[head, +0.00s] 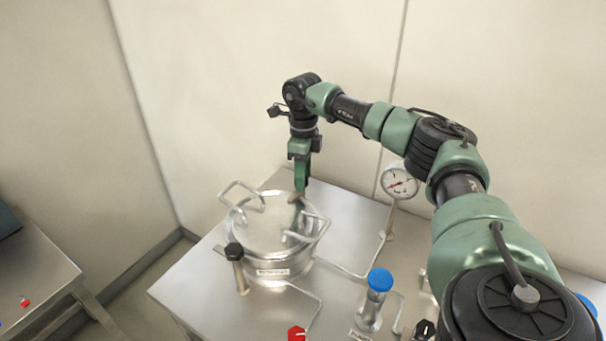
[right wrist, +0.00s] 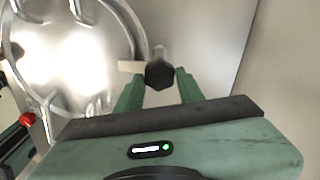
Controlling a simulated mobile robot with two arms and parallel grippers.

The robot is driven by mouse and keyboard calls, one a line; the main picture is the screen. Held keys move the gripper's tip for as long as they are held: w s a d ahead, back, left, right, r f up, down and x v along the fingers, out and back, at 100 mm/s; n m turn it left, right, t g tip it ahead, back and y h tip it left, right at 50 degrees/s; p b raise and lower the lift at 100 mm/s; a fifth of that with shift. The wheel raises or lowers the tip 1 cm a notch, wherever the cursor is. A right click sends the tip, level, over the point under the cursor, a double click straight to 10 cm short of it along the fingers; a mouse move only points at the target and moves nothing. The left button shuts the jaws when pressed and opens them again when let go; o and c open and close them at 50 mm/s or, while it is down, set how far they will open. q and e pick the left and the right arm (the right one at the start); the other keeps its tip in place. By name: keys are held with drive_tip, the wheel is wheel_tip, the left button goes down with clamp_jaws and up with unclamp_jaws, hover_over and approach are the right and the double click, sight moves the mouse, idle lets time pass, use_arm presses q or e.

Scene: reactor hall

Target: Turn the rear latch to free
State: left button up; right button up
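The rear latch (right wrist: 160,73) shows in the right wrist view as a black hexagonal knob, with a pale metal bar pointing left from it to the lid's rim. My right gripper (right wrist: 159,76) has its fingers apart, one on each side of the knob; I cannot tell whether they touch it. In the head view my right gripper (head: 302,187) points down at the back of the steel vessel (head: 275,262), and the rear latch is hidden there. The round lid (head: 268,222) with wire handles sits on the vessel. My left gripper is out of view.
A front latch (head: 234,252) with a black knob stands at the vessel's near left. A pressure gauge (head: 399,183), a blue-capped valve (head: 380,281) and a red knob (head: 297,333) are on the steel table (head: 190,285). Walls stand close behind.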

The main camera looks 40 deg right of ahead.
clamp_jaws()
drive_tip(key=shift+n, duration=0.4)
drive_tip(key=n, duration=0.2)
drive_tip(key=shift+w+r+n+p, duration=0.1)
drive_tip(key=shift+n+p, duration=0.3)
drive_tip(key=n, duration=0.3)
drive_tip(key=shift+d+n, duration=0.1)
drive_tip(key=shift+n, duration=0.2)
drive_tip(key=n, duration=0.5)
drive_tip(key=shift+w+p, duration=0.2)
drive_tip(key=shift+p, duration=0.1)
drive_tip(key=n, duration=0.5)
drive_tip(key=shift+w+n, duration=0.1)
drive_tip(key=shift+n, duration=0.3)
drive_tip(key=o, duration=0.6)
unclamp_jaws()
